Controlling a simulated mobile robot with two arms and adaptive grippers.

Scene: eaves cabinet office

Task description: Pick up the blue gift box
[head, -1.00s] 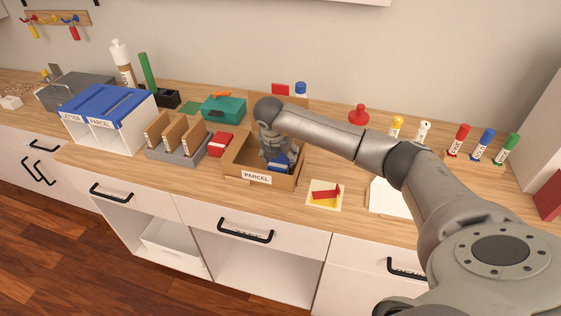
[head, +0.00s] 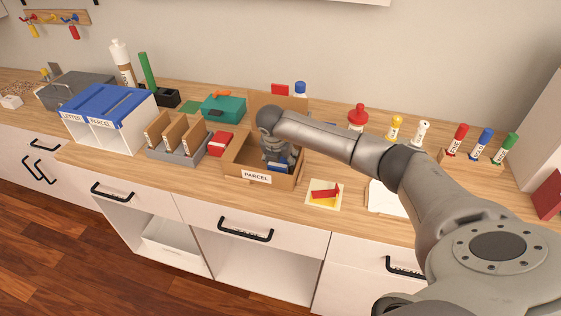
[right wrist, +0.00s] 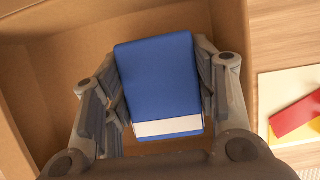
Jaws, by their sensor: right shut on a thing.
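The blue gift box (right wrist: 158,80), with a white band along its near end, is between the fingers of my right gripper (right wrist: 160,88) in the right wrist view. The fingers press on its two sides. In the head view the blue box (head: 277,166) shows small at the tip of my right gripper (head: 275,155), inside the open cardboard carton marked PARCEL (head: 257,176). The carton's walls rise around the gripper. Whether the box touches the carton floor is hard to tell. My left gripper does not show.
A red box (head: 220,144) and a grey divider tray (head: 180,152) stand left of the carton. A note with red and yellow pieces (head: 324,194) lies to its right. A red stamp (head: 357,115) stands behind. The counter's front edge is close to the carton.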

